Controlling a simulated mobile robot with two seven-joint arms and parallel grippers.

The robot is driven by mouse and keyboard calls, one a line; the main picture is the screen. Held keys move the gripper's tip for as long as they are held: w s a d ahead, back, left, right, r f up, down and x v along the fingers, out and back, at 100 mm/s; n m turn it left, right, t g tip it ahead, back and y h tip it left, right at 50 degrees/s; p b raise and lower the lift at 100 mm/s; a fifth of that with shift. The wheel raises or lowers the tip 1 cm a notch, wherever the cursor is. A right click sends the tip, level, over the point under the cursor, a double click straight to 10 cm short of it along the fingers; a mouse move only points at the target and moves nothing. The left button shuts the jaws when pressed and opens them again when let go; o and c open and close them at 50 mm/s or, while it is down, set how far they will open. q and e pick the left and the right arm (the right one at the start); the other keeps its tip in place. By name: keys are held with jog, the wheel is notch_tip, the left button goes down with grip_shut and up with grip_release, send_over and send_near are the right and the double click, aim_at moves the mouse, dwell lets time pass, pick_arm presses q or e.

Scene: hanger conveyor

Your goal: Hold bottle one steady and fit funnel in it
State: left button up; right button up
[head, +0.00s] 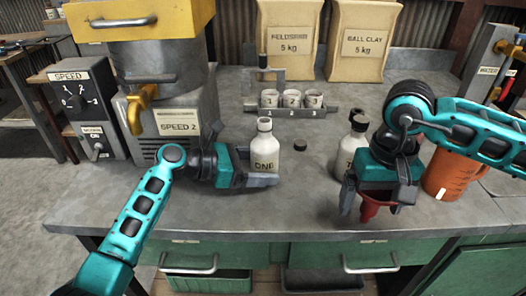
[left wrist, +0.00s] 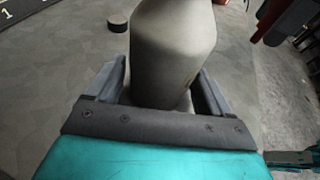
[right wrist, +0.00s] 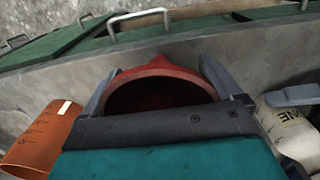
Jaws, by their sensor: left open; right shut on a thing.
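Bottle one (head: 264,150), white with an open neck and a label reading ONE, stands upright on the grey bench. My left gripper (head: 262,180) is open low around it; in the left wrist view the bottle (left wrist: 172,50) stands between the two fingers. My right gripper (head: 376,205) is shut on the red funnel (head: 370,208) and holds it near the bench's front edge, to the right of bottle one. In the right wrist view the funnel's wide rim (right wrist: 160,85) lies between the fingers. Bottle one's label is partly hidden by my left gripper.
A second bottle (head: 352,140) with a dark cap stands behind my right gripper. A small black cap (head: 300,145) lies between the bottles. An orange jug (head: 450,175) stands at right. A rack (head: 318,112) of numbered cups is behind. The mixer (head: 175,110) stands at left.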

pick_arm(q)
jog(key=c, duration=0.6)
pick_arm(e)
jog(key=w+a+r+m, duration=0.2)
jog(key=w+a+r, duration=0.5)
jog(key=a+r, duration=0.3)
jog(key=w+a+r+m, duration=0.1)
jog(key=w+a+r, duration=0.6)
jog(key=a+r, duration=0.3)
jog(key=shift+s+d+f, duration=0.1)
jog(key=shift+d+f, duration=0.1)
jog(key=shift+f, duration=1.1)
jog(key=shift+d+f, duration=0.2)
jog(key=shift+f, duration=1.05)
